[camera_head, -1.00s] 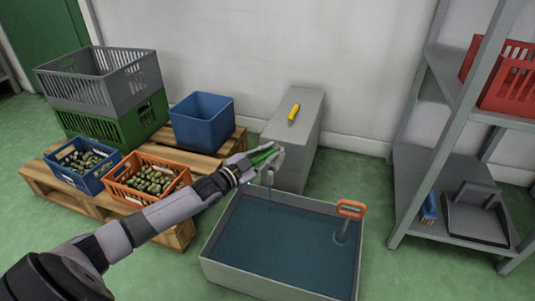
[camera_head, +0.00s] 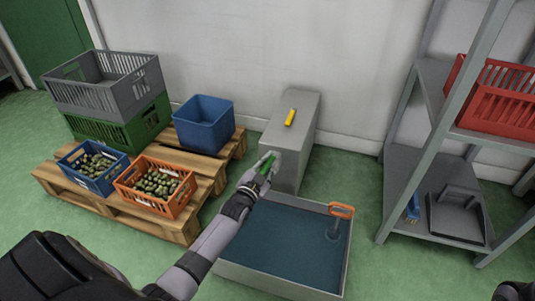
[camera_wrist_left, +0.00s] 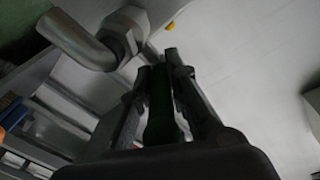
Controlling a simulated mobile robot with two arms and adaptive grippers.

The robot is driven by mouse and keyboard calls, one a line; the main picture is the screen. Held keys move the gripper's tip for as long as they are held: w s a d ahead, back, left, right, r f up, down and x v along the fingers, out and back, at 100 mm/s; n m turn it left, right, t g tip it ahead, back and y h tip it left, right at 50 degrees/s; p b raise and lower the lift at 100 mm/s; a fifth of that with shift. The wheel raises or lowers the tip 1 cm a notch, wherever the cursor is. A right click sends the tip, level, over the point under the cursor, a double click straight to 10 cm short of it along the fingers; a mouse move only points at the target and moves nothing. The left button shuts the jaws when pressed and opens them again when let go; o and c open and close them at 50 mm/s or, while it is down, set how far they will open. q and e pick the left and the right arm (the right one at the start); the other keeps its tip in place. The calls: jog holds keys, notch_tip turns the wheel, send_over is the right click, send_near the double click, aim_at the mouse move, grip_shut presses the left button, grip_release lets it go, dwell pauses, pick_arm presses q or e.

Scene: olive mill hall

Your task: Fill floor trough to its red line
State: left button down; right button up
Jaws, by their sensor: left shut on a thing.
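The grey floor trough (camera_head: 279,278) stands on the floor and holds dark blue water (camera_head: 285,240), its surface below the rim. No red line can be made out. An orange handle (camera_head: 341,210) on a thin rod stands in the water at the trough's right side. My left gripper (camera_head: 268,165) is shut on a green handle (camera_head: 265,168) by the grey block, above the trough's far left corner. In the left wrist view the dark green handle (camera_wrist_left: 160,105) lies between its fingers, beside a metal spout with a nut (camera_wrist_left: 85,40). My right gripper is not seen.
A grey block (camera_head: 291,152) with a yellow object (camera_head: 290,117) on top stands behind the trough. A pallet (camera_head: 165,222) with crates, some full of olives, and a blue bin (camera_head: 204,125) is at left. A metal shelf (camera_head: 425,160) stands at right.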

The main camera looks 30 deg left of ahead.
pick_arm(q)
jog(key=shift+w+d+r+n+y+p, duration=0.15)
jog(key=shift+r+n+y+p, duration=0.25)
jog(key=shift+n+y+p, duration=0.4)
jog(key=shift+f+y, duration=0.15)
jog(key=shift+y, duration=0.35)
jog(key=c, duration=1.6)
grip_release()
jog(key=shift+d+f, duration=0.1)
jog(key=shift+f, duration=0.1)
jog(key=shift+o, duration=0.2)
jog(key=shift+s, duration=0.2)
jog(key=v, duration=1.1)
jog(key=shift+s+r, duration=0.2)
jog(key=shift+s, duration=0.2)
